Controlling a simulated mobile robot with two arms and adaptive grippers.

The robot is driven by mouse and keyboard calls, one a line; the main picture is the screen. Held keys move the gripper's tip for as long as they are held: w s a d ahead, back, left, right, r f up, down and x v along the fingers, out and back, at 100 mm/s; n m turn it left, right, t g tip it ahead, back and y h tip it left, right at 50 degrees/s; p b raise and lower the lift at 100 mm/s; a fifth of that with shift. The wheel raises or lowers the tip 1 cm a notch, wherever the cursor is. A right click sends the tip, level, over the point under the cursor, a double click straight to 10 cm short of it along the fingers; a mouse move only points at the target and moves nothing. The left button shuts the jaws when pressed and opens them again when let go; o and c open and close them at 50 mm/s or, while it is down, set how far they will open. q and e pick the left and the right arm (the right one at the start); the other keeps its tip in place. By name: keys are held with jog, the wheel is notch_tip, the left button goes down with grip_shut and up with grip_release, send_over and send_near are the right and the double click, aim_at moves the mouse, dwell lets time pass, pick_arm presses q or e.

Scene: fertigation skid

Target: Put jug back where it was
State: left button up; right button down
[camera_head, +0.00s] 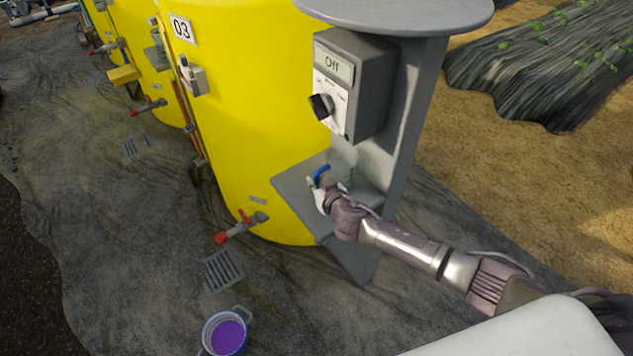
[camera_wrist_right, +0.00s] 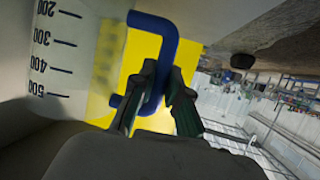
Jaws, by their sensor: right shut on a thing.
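The jug shows in the right wrist view as a translucent body with dark volume marks (camera_wrist_right: 60,50) and a blue handle (camera_wrist_right: 165,38). In the head view its blue handle (camera_head: 321,174) shows at the grey shelf (camera_head: 290,187) below the control box; most of its pale body is hard to make out. My right gripper (camera_head: 320,187) is at the handle, and in the right wrist view its two fingers (camera_wrist_right: 160,95) are closed around the blue handle. I cannot tell whether the jug's base touches the shelf. My left gripper is not in view.
A grey control box reading Off (camera_head: 352,85) is above the shelf, under a round grey top (camera_head: 400,12). A yellow tank (camera_head: 250,110) stands behind, with a red-handled valve (camera_head: 238,230) low down. A bucket of purple liquid (camera_head: 227,335) stands on the ground.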

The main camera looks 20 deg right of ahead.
jog(key=shift+f, duration=0.1)
jog(key=c, duration=1.6)
grip_release()
jog(key=shift+f, duration=0.1)
jog(key=o, duration=0.4)
